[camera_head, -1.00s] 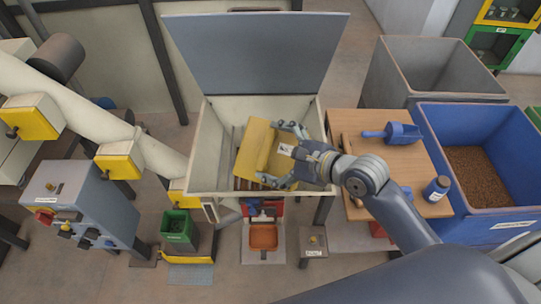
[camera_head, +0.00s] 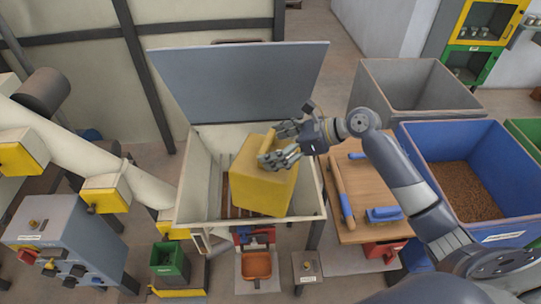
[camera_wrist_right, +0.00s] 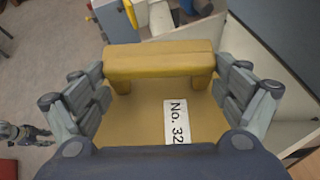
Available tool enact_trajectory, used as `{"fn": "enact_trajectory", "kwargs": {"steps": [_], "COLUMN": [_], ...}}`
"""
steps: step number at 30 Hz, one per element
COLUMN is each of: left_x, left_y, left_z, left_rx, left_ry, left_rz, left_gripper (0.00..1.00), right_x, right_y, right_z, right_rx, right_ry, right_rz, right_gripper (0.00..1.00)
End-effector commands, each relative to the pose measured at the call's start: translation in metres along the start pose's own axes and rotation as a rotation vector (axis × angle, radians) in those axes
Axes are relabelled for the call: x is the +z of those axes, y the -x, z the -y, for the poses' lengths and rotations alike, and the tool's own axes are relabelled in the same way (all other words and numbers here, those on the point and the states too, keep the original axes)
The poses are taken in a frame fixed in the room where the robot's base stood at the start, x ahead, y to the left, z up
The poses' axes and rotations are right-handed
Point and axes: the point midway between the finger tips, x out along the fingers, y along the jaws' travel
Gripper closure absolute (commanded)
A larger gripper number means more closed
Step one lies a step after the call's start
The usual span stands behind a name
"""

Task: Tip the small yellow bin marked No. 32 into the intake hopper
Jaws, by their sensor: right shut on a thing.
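The small yellow bin (camera_head: 261,188) is held above the open intake hopper (camera_head: 196,182), within its rim as seen from my head. My right gripper (camera_head: 281,144) is shut on the bin at its handle side. In the right wrist view the yellow handle (camera_wrist_right: 160,62) lies between the fingers, and a white label (camera_wrist_right: 176,120) reads "No. 32". The bin looks tilted. Its mouth and any contents are hidden. A small grey jointed shape (camera_wrist_right: 25,132) at the left edge of the wrist view may be my left gripper; its fingers are too small to read.
The hopper's grey lid (camera_head: 240,85) stands open behind it. A wooden table (camera_head: 365,185) to the right holds a blue brush (camera_head: 384,214) and a wooden stick (camera_head: 340,190). A blue crate (camera_head: 490,235) with brown pellets and a grey crate (camera_head: 415,95) stand further right.

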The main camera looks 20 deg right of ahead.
Motion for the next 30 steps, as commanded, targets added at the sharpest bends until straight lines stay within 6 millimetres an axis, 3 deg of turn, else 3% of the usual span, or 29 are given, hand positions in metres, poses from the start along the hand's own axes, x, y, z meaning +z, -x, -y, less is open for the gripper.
{"fn": "enact_trajectory", "kwargs": {"steps": [22, 28, 30], "left_x": [0.002, 0.003, 0.004], "left_y": [0.0, -0.009, -0.02], "left_z": [-0.001, -0.001, -0.001], "left_rx": [0.001, 0.001, 0.001], "left_ry": [0.002, 0.002, 0.002], "left_rz": [0.004, 0.004, 0.004], "left_gripper": [0.65, 0.65, 0.65], "right_x": [0.013, 0.012, 0.008], "right_y": [0.007, 0.006, 0.003], "right_z": [0.078, 0.096, 0.103], "right_rx": [0.205, 0.251, 0.266], "right_ry": [-0.335, -0.412, -0.436], "right_rz": [0.004, 0.004, 0.003], "right_gripper": [0.52, 0.52, 0.52]}}
